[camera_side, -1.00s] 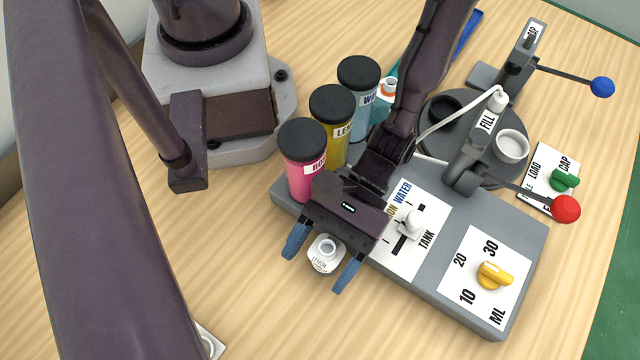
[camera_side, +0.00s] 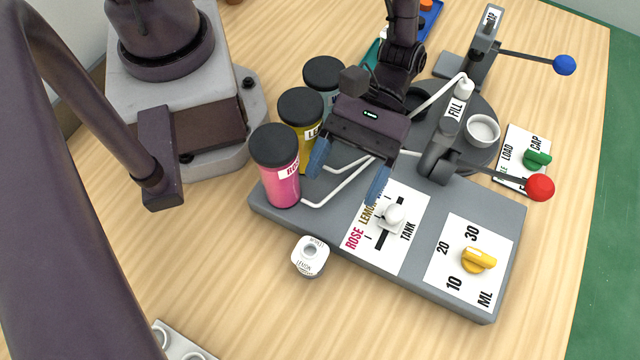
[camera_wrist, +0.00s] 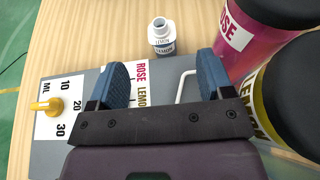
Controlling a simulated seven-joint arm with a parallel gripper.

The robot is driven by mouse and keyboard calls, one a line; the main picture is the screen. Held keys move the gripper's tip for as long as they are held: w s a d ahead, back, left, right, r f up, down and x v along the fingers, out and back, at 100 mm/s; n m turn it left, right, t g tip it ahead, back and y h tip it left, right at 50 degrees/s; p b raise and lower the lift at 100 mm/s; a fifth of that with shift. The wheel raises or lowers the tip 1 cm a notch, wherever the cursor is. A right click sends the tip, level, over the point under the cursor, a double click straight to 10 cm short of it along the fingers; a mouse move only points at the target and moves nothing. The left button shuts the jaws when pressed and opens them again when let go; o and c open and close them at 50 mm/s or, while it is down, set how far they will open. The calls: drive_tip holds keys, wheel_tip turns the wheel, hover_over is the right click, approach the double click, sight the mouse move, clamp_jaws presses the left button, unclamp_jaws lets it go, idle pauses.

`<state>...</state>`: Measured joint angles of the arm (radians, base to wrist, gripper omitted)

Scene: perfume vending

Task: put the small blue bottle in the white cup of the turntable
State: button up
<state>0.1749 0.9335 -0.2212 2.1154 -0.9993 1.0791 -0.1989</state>
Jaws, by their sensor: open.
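A small bottle (camera_side: 310,257) labelled LEMON, with a white neck and open mouth, stands upright on the wooden table at the front edge of the grey machine. It also shows in the wrist view (camera_wrist: 161,38), where its body looks whitish with a blue-grey band. No clearly blue bottle shows. My gripper (camera_side: 348,170) is open and empty above the machine, behind the bottle and apart from it. The bottle lies beyond the fingertips in the wrist view. The white cup (camera_side: 483,130) sits empty on the right of the dark turntable (camera_side: 482,99). My arm hides part of the turntable.
Pink (camera_side: 276,170), yellow (camera_side: 302,118) and partly hidden blue (camera_side: 323,80) tanks stand left of my gripper. The FILL post (camera_side: 457,100) and red-ball lever (camera_side: 541,188) rise beside the cup. A blue-ball lever (camera_side: 565,65) is behind. The table in front of the machine is mostly clear.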

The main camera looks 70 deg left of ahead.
idle(0.3)
wheel_tip(320, 180, up, 11)
drive_tip(key=m+t+y, duration=0.2)
drive_tip(key=t+y, duration=0.7)
hover_over(313, 245)
drive_tip(key=w, duration=0.1)
drive_tip(key=shift+g, duration=0.3)
drive_tip(key=f, duration=1.2)
drive_tip(key=shift+s+f, duration=0.15)
drive_tip(key=shift+s, duration=0.2)
drive_tip(key=shift+s+d+f, duration=0.15)
drive_tip(key=shift+s+f, duration=0.05)
drive_tip(key=shift+f, duration=1.15)
drive_tip(key=shift+s+d+f, duration=0.1)
drive_tip(key=shift+s+f, duration=0.1)
drive_tip(key=shift+f, duration=1.1)
drive_tip(key=shift+c, duration=0.2)
